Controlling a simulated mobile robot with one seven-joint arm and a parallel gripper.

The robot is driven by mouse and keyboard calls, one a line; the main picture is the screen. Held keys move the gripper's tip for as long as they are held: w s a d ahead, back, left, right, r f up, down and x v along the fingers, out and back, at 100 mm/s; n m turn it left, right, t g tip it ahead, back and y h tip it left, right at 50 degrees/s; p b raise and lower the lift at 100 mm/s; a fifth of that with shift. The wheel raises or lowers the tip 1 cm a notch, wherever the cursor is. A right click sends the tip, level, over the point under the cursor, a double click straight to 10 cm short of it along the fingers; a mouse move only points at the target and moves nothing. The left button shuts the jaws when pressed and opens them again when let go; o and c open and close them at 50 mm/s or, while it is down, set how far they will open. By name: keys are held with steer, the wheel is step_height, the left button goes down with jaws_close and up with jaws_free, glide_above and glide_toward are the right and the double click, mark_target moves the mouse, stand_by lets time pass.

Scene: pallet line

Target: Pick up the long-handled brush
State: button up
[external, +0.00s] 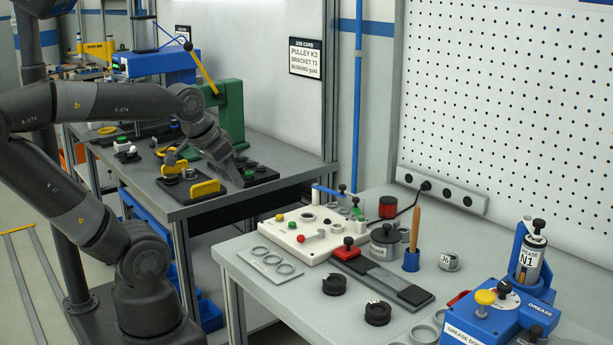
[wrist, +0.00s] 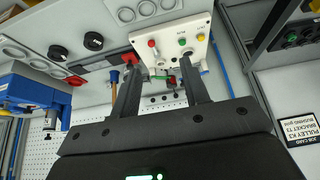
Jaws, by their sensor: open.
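The long-handled brush (external: 414,224) stands upright in a small blue cup (external: 411,261) on the near workbench in the external view. Its wooden handle points up; its lower end is hidden in the cup. In the wrist view a brown handle (wrist: 114,92) shows left of my left finger, near a blue cup. My gripper (wrist: 158,58) is open and empty, its two black fingers apart. In the external view the end of my arm is over the far left bench, well away from the brush, and its fingers are hard to make out there.
Around the cup stand a grey lidded pot (external: 384,243), a small labelled tin (external: 449,261) and a red-topped dark jar (external: 388,208). A white control panel (external: 311,233) lies to the left and a blue grease unit (external: 497,318) to the right. A perforated wall (external: 500,120) rises behind.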

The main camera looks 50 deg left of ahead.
steer(key=w+d+r+m+g, duration=0.1)
steer(key=w+d+r, duration=0.15)
steer(key=w, duration=0.45)
steer(key=w+d+r+m+g, duration=0.1)
steer(key=w+d, duration=0.3)
steer(key=w, duration=0.2)
steer(key=w+d+r+g, duration=0.1)
steer(key=w+d+r, duration=0.15)
steer(key=w, duration=0.45)
steer(key=w+d+f+g, duration=0.1)
steer(key=w+d+f, duration=0.2)
steer(key=w+d, duration=0.1)
steer(key=w+d+f+m, duration=0.1)
steer(key=w+d+f, duration=0.2)
steer(key=w+d, duration=0.2)
steer(key=w+d+f+m+g, duration=0.1)
steer(key=w+d+f, duration=0.2)
steer(key=w+d, duration=0.2)
steer(key=shift+w+d+g, duration=0.2)
steer(key=shift+d+g, duration=0.1)
steer(key=shift+d, duration=1.2)
glide_above(413, 245)
steer(key=shift+m, duration=0.3)
steer(key=f, duration=1)
steer(key=shift+w+a+f, duration=0.25)
steer(key=shift+w+f, duration=0.1)
steer(key=shift+f, duration=0.05)
steer(key=shift+c, duration=0.2)
